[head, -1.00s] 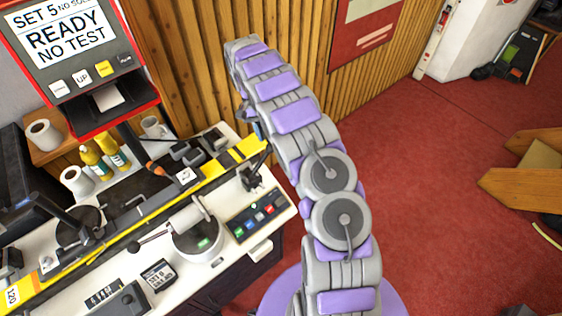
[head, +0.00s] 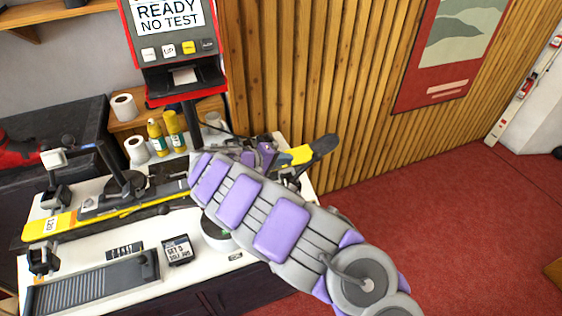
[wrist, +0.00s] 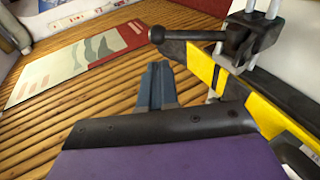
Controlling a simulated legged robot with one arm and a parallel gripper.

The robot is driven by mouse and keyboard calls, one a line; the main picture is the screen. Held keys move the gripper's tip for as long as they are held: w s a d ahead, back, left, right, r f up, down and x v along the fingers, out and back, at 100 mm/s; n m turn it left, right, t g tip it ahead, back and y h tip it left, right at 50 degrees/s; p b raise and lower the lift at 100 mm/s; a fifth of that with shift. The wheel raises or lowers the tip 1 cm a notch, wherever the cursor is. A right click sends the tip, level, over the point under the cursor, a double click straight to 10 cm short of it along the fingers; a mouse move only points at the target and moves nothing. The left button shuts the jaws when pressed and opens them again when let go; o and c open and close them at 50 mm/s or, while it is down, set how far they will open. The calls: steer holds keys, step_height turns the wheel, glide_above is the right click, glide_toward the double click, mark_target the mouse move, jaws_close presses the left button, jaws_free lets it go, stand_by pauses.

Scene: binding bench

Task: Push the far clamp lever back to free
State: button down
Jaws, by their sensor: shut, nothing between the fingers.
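In the wrist view, a dark clamp (wrist: 252,38) grips the edge of the yellow and black ski (wrist: 262,108). Its black lever (wrist: 190,35) ends in a ball knob and points left. I take it for the far clamp. My gripper (wrist: 160,68) is shut and empty, its blue-grey fingers below the knob in the picture, with a visible gap. In the head view, my gripper (head: 267,150) is over the right end of the bench by the ski (head: 295,155); my arm hides most of the clamp there, and its lever cannot be made out.
Bottles (head: 157,138) and white rolls (head: 137,148) stand at the back. Another clamp (head: 42,260) is at the left. A slatted wooden wall (head: 300,70) is close behind; red floor is open at right.

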mark_target(313, 159)
steer(key=b+x, duration=0.1)
steer(key=x, duration=0.7)
steer(key=shift+d, duration=0.3)
steer(key=shift+w+d+f, duration=0.2)
steer(key=shift+w+d, duration=0.05)
steer(key=shift+d, duration=0.15)
steer(key=shift+a, duration=0.15)
steer(key=shift+d+f+y, duration=0.1)
steer(key=shift+d+y, duration=0.2)
steer(key=shift+d, duration=0.2)
steer(key=shift+w+d+f+g+y, duration=0.15)
steer(key=shift+d+f+g+y, duration=0.25)
steer(key=shift+d+y, duration=0.25)
steer(key=shift+a, duration=0.1)
